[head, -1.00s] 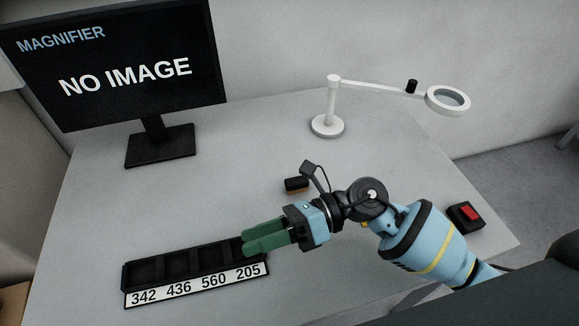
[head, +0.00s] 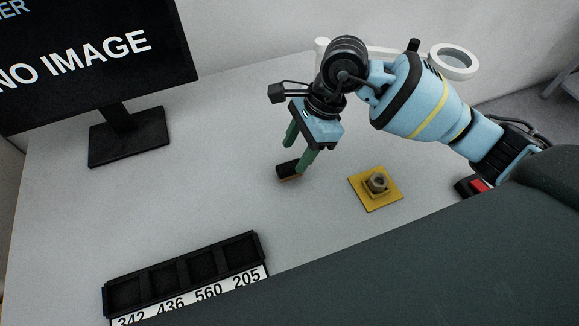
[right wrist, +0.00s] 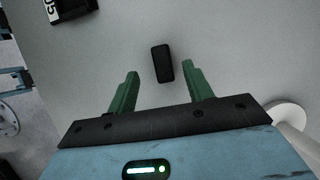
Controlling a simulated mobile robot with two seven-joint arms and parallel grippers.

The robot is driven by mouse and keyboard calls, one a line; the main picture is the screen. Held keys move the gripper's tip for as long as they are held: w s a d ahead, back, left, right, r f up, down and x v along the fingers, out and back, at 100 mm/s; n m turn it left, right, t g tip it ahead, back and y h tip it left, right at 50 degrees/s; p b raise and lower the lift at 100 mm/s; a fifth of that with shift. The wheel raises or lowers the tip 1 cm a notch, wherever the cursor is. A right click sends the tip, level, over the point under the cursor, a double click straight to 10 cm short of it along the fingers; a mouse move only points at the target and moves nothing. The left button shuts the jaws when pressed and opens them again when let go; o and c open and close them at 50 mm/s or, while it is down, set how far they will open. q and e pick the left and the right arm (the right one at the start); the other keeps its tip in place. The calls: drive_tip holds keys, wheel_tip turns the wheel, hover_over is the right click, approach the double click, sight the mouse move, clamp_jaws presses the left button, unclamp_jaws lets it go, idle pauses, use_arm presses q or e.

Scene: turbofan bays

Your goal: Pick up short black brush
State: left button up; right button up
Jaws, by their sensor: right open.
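The short black brush (head: 288,170) lies on the grey table, a small black block with a brown strip along its lower edge in the head view. In the right wrist view the brush (right wrist: 162,63) lies just beyond and between the two green fingertips, apart from both. My right gripper (head: 296,156) is open and empty, its fingers pointing down above the brush; in the wrist view the gripper (right wrist: 161,74) shows a wide gap. My left gripper is not in view.
A black compartment tray (head: 185,275) with number labels lies at the front left. A yellow plate with a metal nut (head: 376,185) sits right of the brush. A monitor (head: 95,60), magnifier lamp (head: 453,61) and red button box (head: 472,187) stand around.

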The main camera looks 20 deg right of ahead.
sight(286, 167)
drive_tip(key=shift+x, duration=3.2)
drive_tip(key=shift+w+d, duration=0.1)
drive_tip(key=shift+w, duration=0.05)
drive_tip(key=c, duration=1.1)
drive_tip(key=shift+o, duration=0.2)
drive_tip(key=shift+r, duration=0.5)
drive_tip(key=r, duration=0.1)
drive_tip(key=s+r, duration=0.1)
drive_tip(key=shift+r, duration=0.25)
drive_tip(key=s, duration=0.5)
drive_tip(key=s+r, duration=0.1)
drive_tip(key=s, duration=0.4)
drive_tip(key=s+b, duration=0.1)
drive_tip(key=s, duration=0.4)
drive_tip(key=shift+r, duration=0.25)
